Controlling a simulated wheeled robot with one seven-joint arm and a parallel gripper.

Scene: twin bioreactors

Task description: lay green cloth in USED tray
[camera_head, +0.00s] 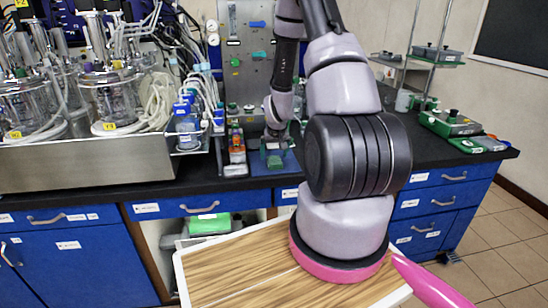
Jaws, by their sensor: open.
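My arm reaches over the black counter, and my gripper (274,146) points down near its front edge, small and partly hidden by my own wrist. It is open. Just below it a small green patch (275,162), possibly the green cloth, shows in a small blue tray (290,166). I cannot tell whether the fingers touch the green patch. No USED label is readable, so I cannot confirm that this is the USED tray.
A steel trough (85,165) with glass vessels (112,100) and tubing fills the left counter. A narrow rack (236,155) with bottles stands just left of my gripper. Green-and-grey balances (450,124) stand at right. A green item (210,223) sits in the open bay below.

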